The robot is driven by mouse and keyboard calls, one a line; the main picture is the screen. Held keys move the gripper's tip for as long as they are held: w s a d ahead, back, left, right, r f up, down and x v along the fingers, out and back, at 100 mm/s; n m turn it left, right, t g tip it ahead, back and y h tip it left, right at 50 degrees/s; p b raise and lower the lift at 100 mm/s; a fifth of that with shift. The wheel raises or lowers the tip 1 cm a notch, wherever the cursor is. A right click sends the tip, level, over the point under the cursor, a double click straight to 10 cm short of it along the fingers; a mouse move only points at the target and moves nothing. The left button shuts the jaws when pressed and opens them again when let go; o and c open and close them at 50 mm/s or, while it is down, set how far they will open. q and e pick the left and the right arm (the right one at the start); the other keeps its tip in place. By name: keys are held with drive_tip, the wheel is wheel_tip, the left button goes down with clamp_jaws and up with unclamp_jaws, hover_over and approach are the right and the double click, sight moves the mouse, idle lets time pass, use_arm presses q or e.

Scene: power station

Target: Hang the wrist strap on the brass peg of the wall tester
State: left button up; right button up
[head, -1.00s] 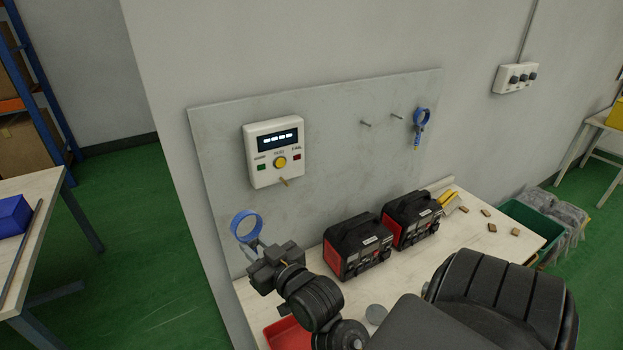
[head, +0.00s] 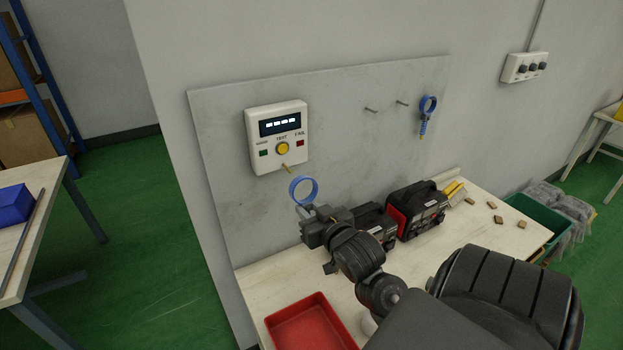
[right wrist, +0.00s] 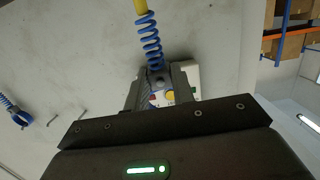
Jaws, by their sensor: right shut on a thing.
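The wall tester (head: 277,138) is a white box with a lit display, a yellow button, and green and red squares. Its brass peg (head: 287,168) sticks out at its lower edge. My right gripper (head: 306,215) is shut on the blue wrist strap (head: 291,190), whose loop stands upright above the fingers. In the head view the loop appears just below and right of the peg, apart from it. In the right wrist view a blue coiled cord (right wrist: 150,40) with a yellow end runs from the jaws (right wrist: 160,82), which partly hide the tester (right wrist: 192,77). My left gripper is out of view.
A second blue strap (head: 428,104) hangs on the grey panel, right of two bare pegs (head: 371,110). Below are two black-and-red cases (head: 418,209), one partly behind my arm, and a red tray (head: 308,330) on the bench. The panel left of the tester is clear.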

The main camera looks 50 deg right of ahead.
drive_tip(key=shift+w+d+f+b, duration=0.15)
drive_tip(key=shift+w+f+b, duration=0.05)
drive_tip(key=shift+w+b, duration=0.3)
drive_tip(key=shift+b+x, duration=0.85)
drive_tip(key=shift+x, duration=0.15)
drive_tip(key=x, duration=0.5)
drive_tip(key=shift+w+r+b, duration=0.1)
drive_tip(key=shift+w+b, duration=0.2)
drive_tip(key=shift+w, duration=0.05)
drive_tip(key=o, duration=1)
drive_tip(key=shift+d, duration=0.1)
drive_tip(key=shift+o, duration=0.2)
